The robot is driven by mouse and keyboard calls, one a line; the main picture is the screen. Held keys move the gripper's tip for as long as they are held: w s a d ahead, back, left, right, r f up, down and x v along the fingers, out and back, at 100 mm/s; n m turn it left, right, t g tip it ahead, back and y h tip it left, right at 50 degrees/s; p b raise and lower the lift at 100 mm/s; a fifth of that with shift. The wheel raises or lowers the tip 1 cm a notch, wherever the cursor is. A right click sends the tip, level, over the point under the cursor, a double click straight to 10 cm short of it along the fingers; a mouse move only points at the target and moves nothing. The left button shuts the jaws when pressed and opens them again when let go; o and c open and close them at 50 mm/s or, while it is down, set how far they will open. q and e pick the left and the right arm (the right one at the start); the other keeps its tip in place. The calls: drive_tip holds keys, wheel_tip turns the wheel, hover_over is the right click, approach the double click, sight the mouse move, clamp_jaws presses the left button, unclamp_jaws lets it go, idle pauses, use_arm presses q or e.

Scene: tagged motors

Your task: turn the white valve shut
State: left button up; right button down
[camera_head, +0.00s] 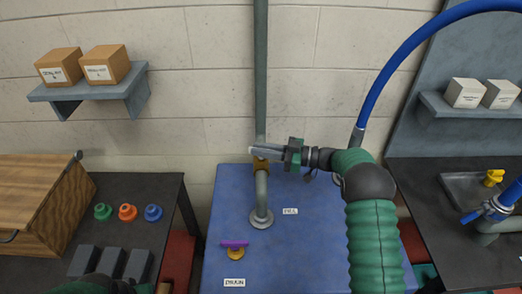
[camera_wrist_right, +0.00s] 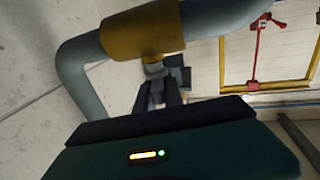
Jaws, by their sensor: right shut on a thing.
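A grey pipe (camera_head: 261,190) rises from the blue bench top and carries a brass valve body (camera_head: 261,166), which also shows large in the right wrist view (camera_wrist_right: 143,32). My right gripper (camera_head: 266,152) reaches in from the right and is shut at the valve's handle, just above the brass body. A pale bar shows between its fingers in the head view, but I cannot clearly separate the white handle from the fingers. In the right wrist view the fingers (camera_wrist_right: 157,92) close around the valve stem area. The handle's exact angle is hidden.
A purple-handled valve (camera_head: 234,244) stands on the blue bench (camera_head: 310,250) near its front-left. Black tables flank the bench. The left one holds coloured knobs (camera_head: 128,212) and dark blocks (camera_head: 110,263). A blue hose (camera_head: 400,62) arches at the right.

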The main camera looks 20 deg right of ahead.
drive_tip(key=n+g+y, duration=0.1)
drive_tip(key=g, duration=0.1)
drive_tip(key=shift+f+n+g+b, duration=0.1)
drive_tip(key=shift+n+g+b, duration=0.2)
drive_tip(key=shift+n+b, duration=0.1)
drive_tip(key=shift+n+g, duration=0.3)
drive_tip(key=shift+g, duration=0.2)
drive_tip(key=shift+g+y, duration=0.3)
drive_tip(key=shift+r, duration=0.2)
drive_tip(key=c, duration=1.5)
unclamp_jaws()
drive_tip(key=shift+w+d+f, duration=0.1)
drive_tip(key=shift+o, duration=0.2)
